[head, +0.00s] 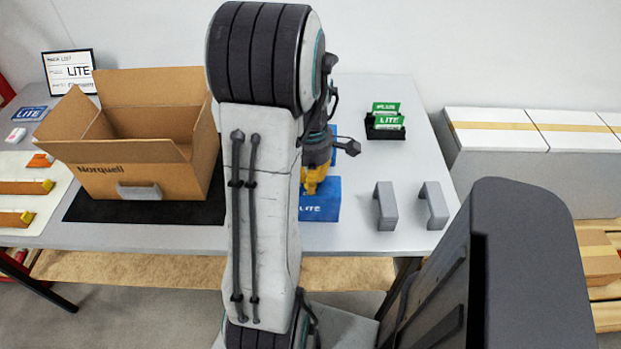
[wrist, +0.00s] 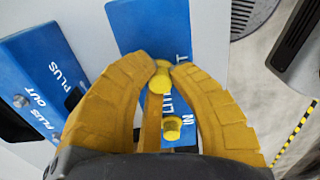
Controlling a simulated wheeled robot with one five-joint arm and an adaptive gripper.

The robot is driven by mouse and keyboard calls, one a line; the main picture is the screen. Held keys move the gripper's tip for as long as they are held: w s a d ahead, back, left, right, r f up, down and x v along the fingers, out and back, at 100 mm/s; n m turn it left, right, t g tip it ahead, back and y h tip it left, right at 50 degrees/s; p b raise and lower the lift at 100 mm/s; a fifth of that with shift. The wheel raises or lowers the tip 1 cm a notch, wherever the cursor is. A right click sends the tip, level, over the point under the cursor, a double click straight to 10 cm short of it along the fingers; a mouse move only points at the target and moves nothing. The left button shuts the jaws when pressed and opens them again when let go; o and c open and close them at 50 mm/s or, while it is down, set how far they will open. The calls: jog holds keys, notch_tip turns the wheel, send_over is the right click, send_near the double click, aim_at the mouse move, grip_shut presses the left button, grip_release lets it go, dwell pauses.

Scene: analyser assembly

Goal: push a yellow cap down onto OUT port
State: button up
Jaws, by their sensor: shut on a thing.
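A blue LITE analyser (head: 318,208) stands on the table in the head view, partly behind my arm. It also shows in the wrist view (wrist: 132,28), with its IN lettering visible and its OUT lettering mostly covered. My gripper (head: 313,183) is over this analyser. In the wrist view its yellow fingers (wrist: 163,66) close on a yellow cap (wrist: 159,83) above the blue face, near the end of the OUT lettering. I cannot tell whether that cap touches the port. A second yellow cap (wrist: 172,127) sits by the IN lettering, between the fingers.
A blue PLUS analyser (wrist: 45,75) lies left in the wrist view. The table also holds an open cardboard box (head: 130,165) on a black mat (head: 85,207), two grey brackets (head: 386,205) (head: 433,205) and a black holder with green cards (head: 384,128). Orange parts with yellow ends (head: 22,187) lie far left.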

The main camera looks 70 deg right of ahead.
jog(key=o, duration=0.7)
jog(key=shift+o, duration=0.2)
jog(key=shift+r, duration=0.1)
jog(key=shift+r+p, duration=2.9)
jog(key=shift+r, duration=0.55)
